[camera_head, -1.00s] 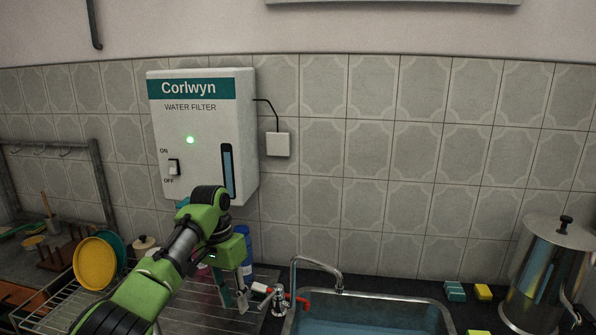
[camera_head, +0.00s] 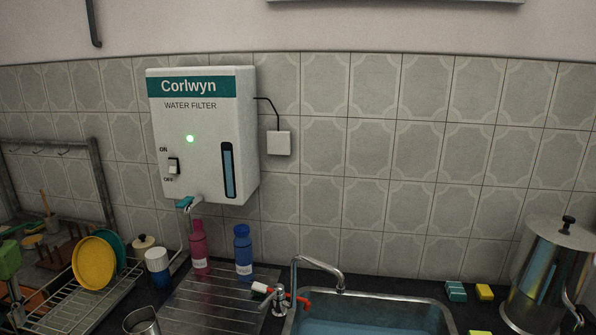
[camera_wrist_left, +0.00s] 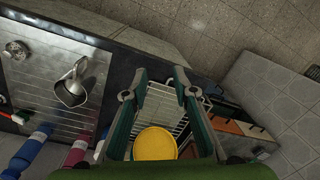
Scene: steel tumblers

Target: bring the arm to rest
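My left gripper (camera_wrist_left: 161,78) shows in the left wrist view with its two fingers apart and nothing between them. The dish rack and yellow plate (camera_wrist_left: 155,144) show beyond and between the fingers. My right gripper is in neither view. A steel vessel (camera_wrist_left: 72,88) also shows in the left wrist view, apart from the gripper.
The white water filter (camera_head: 205,120) hangs on the tiled wall with its green light lit. A pink bottle (camera_head: 198,248) and a blue bottle (camera_head: 243,252) stand below. The sink (camera_head: 430,310) and tap (camera_head: 318,262) are right of them. A steel urn (camera_head: 548,275) stands far right.

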